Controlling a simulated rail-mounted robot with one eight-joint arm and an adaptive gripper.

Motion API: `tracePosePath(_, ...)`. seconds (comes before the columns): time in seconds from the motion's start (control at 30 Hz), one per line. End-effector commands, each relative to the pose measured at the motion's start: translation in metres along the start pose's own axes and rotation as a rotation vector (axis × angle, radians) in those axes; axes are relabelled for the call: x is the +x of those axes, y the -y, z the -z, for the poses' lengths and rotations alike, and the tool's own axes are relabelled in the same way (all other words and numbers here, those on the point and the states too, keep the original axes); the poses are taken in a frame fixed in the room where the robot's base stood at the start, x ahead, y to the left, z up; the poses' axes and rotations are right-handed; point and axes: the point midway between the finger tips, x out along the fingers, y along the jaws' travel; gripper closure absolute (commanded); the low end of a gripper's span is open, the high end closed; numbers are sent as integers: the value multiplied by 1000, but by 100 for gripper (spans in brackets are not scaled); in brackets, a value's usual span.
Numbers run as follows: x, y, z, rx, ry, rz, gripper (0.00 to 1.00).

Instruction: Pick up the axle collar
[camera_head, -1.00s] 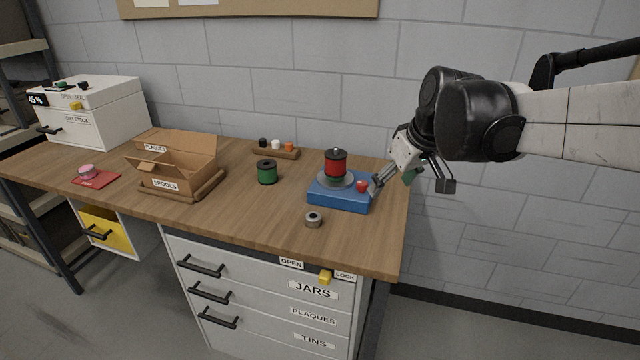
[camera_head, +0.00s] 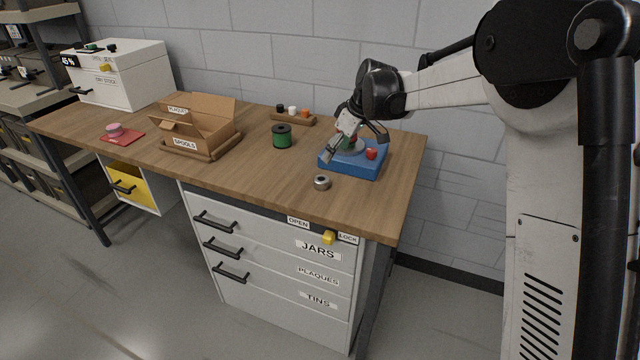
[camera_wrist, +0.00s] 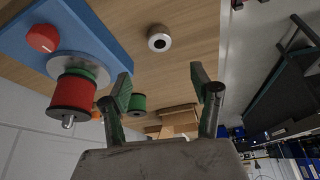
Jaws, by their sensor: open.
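The axle collar (camera_head: 321,182) is a small grey metal ring with a dark hole, lying on the wooden worktop near its front edge. In the wrist view the collar (camera_wrist: 159,38) is at the top middle, beyond the fingers. My gripper (camera_head: 355,149) is open and empty, above and in front of the blue scale-like base, behind and to the right of the collar. In the wrist view my gripper (camera_wrist: 163,92) shows both fingers spread with nothing between them. The gripper is apart from the collar.
The blue base (camera_head: 355,172) has a red knob (camera_head: 371,153); its red spool (camera_wrist: 72,93) stands close to my fingers in the wrist view. A green spool (camera_head: 281,136), cardboard box (camera_head: 200,130) and small peg rack (camera_head: 305,121) stand leftward. Worktop around the collar is clear.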

Motion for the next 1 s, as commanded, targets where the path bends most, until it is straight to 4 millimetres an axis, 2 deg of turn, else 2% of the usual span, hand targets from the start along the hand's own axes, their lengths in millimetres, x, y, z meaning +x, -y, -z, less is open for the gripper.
tracePosePath(0.4, 68, 0, 0, 0, 0, -1, 40)
tracePosePath(0.77, 89, 0, -2, 0, 0, -1, 40)
tracePosePath(1.0, 122, 1, -6, -1, 0, -1, 40)
